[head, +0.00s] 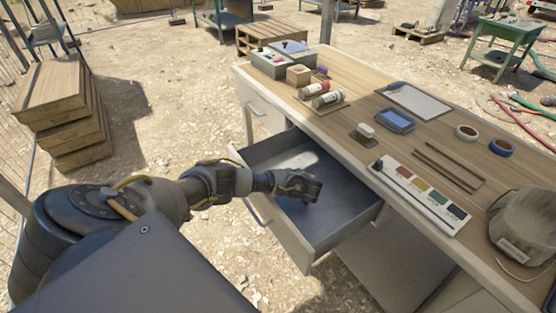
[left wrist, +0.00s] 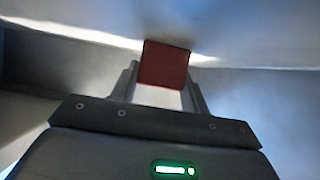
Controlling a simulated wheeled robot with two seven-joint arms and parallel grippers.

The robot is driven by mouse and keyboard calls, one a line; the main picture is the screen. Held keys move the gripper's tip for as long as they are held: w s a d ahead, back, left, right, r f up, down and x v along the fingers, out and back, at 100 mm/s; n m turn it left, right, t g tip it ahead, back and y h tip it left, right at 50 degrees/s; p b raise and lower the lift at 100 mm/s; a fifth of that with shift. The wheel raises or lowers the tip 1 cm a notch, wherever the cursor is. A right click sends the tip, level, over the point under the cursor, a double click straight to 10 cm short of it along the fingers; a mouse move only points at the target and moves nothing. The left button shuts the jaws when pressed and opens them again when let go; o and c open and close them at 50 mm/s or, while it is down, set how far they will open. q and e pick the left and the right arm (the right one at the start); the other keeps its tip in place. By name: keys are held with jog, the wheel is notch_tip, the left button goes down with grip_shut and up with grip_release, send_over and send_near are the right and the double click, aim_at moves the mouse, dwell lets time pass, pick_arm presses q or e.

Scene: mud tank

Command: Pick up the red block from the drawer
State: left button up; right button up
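The red block (left wrist: 165,65) shows in the left wrist view, just ahead of and between the fingertips, near a pale drawer wall. My left gripper (left wrist: 162,82) has its fingers spread apart, with a narrow gap beside the block on the left and bare drawer floor showing between the fingers. In the head view, my left gripper (head: 308,190) is down inside the open drawer (head: 335,226), and the red block is hidden there. My right gripper is not in view.
The drawer is pulled out from the wooden-topped desk (head: 345,70).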

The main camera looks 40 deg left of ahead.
pick_arm(q)
jog(key=c, duration=0.4)
notch_tip(320, 180, up, 10)
jog(key=shift+f, duration=0.25)
jog(key=shift+r, duration=0.3)
